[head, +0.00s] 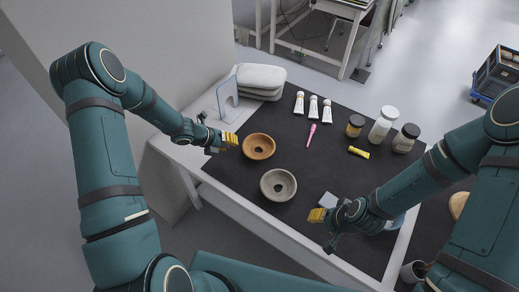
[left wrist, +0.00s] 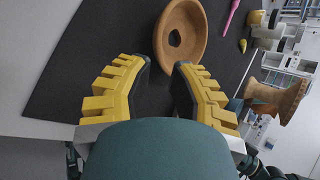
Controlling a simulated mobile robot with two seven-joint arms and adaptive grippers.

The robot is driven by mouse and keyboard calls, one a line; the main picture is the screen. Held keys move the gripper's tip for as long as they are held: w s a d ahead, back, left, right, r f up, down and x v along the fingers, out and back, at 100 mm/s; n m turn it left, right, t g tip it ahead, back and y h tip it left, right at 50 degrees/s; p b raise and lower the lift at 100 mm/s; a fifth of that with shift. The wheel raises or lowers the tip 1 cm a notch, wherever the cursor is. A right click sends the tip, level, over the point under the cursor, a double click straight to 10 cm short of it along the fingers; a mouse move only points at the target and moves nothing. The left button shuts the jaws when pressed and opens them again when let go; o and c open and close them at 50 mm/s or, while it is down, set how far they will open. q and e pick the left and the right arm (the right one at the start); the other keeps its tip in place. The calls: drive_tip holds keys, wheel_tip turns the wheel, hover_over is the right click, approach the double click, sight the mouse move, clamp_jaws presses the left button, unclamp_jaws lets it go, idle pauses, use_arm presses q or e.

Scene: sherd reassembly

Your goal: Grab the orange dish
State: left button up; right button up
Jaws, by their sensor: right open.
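The orange dish (head: 258,153) is a shallow round bowl with a dark hole in its middle, lying on the dark mat (head: 225,168) near its left edge. My left gripper (head: 230,139) is just left of the dish in the head view. In the left wrist view the open yellow fingers (left wrist: 163,72) are spread apart, and the dish (left wrist: 192,22) lies beyond their tips. Nothing is held between them. My right gripper (head: 316,215) is open, low over the front of the mat, right of the grey dish.
A grey dish (head: 268,187) lies in front of the orange one. White tubes (head: 313,107), a pink tool (head: 311,134), a yellow tube (head: 358,152) and jars (head: 380,130) stand or lie further right. Grey pads (head: 261,77) and a pale blue stand (head: 228,97) are behind.

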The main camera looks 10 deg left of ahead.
sight(244, 147)
use_arm(q)
drive_tip(key=shift+b+x, duration=0.55)
drive_tip(key=shift+x, duration=3.55)
drive_tip(key=shift+o, duration=0.3)
drive_tip(key=shift+s+d, duration=0.1)
clamp_jaws()
